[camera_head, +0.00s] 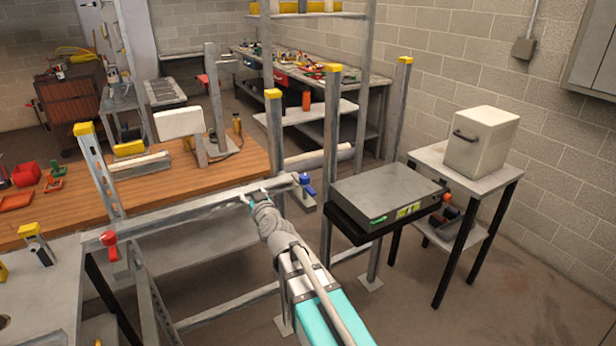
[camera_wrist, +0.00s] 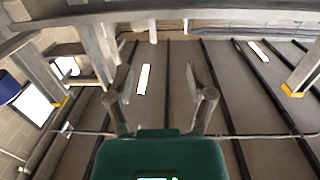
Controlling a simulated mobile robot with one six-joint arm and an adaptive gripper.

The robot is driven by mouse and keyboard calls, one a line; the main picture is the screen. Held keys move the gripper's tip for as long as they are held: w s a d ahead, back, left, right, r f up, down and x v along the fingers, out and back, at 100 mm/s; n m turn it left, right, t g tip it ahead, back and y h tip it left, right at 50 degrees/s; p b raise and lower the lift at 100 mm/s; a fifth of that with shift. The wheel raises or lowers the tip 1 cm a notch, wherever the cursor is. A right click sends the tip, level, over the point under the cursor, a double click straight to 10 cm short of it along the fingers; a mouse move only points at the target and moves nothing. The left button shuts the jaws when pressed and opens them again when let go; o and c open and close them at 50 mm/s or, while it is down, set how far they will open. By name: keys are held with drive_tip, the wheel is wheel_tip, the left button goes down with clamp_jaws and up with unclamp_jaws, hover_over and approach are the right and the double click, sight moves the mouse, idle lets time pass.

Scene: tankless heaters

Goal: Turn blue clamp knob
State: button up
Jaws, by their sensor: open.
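The blue clamp knob (camera_head: 306,181) sits at the right end of a grey metal crossbar (camera_head: 200,210), next to an upright post. My gripper (camera_head: 254,196) is close to the crossbar, to the left of the blue knob and apart from it. In the wrist view my gripper's two fingers (camera_wrist: 158,80) stand spread with nothing between them, with the ceiling behind. A blue rounded thing at the left edge of the wrist view (camera_wrist: 9,88) may be the knob; it is cut off. Whether the fingers touch the bar cannot be told.
A red clamp knob (camera_head: 109,240) is at the crossbar's left end. A grey box (camera_head: 388,193) on a black shelf is right of the blue knob. A wooden workbench (camera_head: 60,215) is at left.

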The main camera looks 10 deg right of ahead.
wheel_tip(320, 180, up, 4)
drive_tip(key=w+d+m+t+h, duration=0.1)
drive_tip(key=w+m+t+h, duration=0.1)
drive_tip(key=m+t+h, duration=0.15)
drive_tip(key=m+g+h, duration=0.9)
drive_tip(key=m+h, duration=0.1)
drive_tip(key=h, duration=0.5)
approach(309, 175)
drive_tip(key=shift+s+a+f, duration=0.15)
drive_tip(key=shift+s+a, duration=0.25)
drive_tip(key=shift+a, duration=0.4)
drive_tip(key=shift+s+a+f, duration=0.2)
drive_tip(key=shift+s+a, duration=0.25)
drive_tip(key=shift+a, duration=0.35)
drive_tip(key=shift+x, duration=6.9)
drive_tip(key=c, duration=0.9)
clamp_jaws()
